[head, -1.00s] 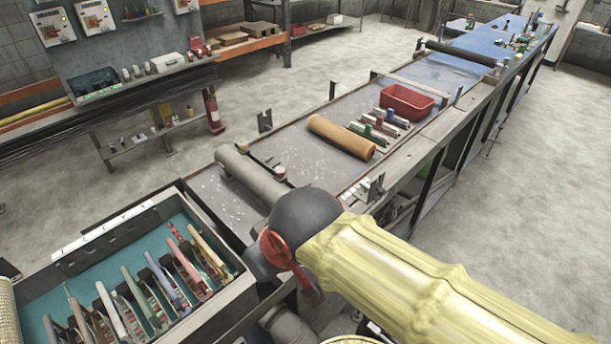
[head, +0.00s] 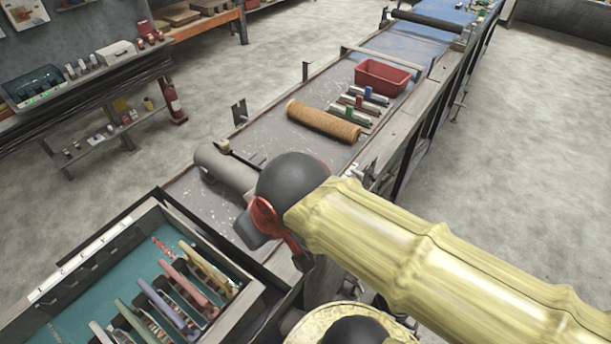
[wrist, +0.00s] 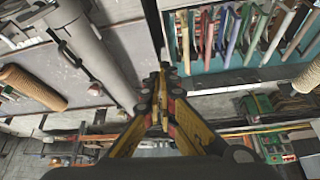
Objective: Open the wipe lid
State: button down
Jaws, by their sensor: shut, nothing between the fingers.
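I cannot pick out a wipe container or its lid in either view. My gripper (wrist: 164,72) is shut and empty in the wrist view, its yellow and black fingers together. It points at the gap between a long grey bench and a teal-lined tray, apart from anything I can make out. In the head view my gripper is hidden; only my yellow-sleeved arm with its black joint and red ring shows, crossing the lower right.
The teal-lined tray (head: 70,318) holds several coloured-handled tools. The grey bench (head: 275,147) carries a grey roller (head: 222,168), an orange-brown roll (head: 322,121) and a red bin (head: 382,77). A side bench at left holds a white box (head: 116,53). The floor at right is clear.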

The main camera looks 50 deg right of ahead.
jog(key=w+d+r+m+g+p, duration=0.1)
jog(key=w+d+m+g+p, duration=0.15)
jog(key=d+p, duration=0.5)
jog(key=w+d+m+g+p, duration=0.2)
jog(key=d+m+g+p, duration=0.15)
jog(key=d+p, duration=0.45)
jog(key=w+d+f+m+y+p, duration=0.1)
jog(key=w+d+f+m+p, duration=0.2)
jog(key=d+m, duration=0.35)
jog(key=w+d+f+m+y+p, duration=0.2)
jog(key=w+d+f+m, duration=0.15)
jog(key=d, duration=0.55)
jog(key=s+a+f+p, duration=0.1)
jog(key=a+f+p, duration=0.1)
jog(key=a+f, duration=0.3)
jog(key=shift+s+p+x, duration=0.25)
jog(key=shift+p+x, duration=0.05)
jog(key=shift+x, duration=0.9)
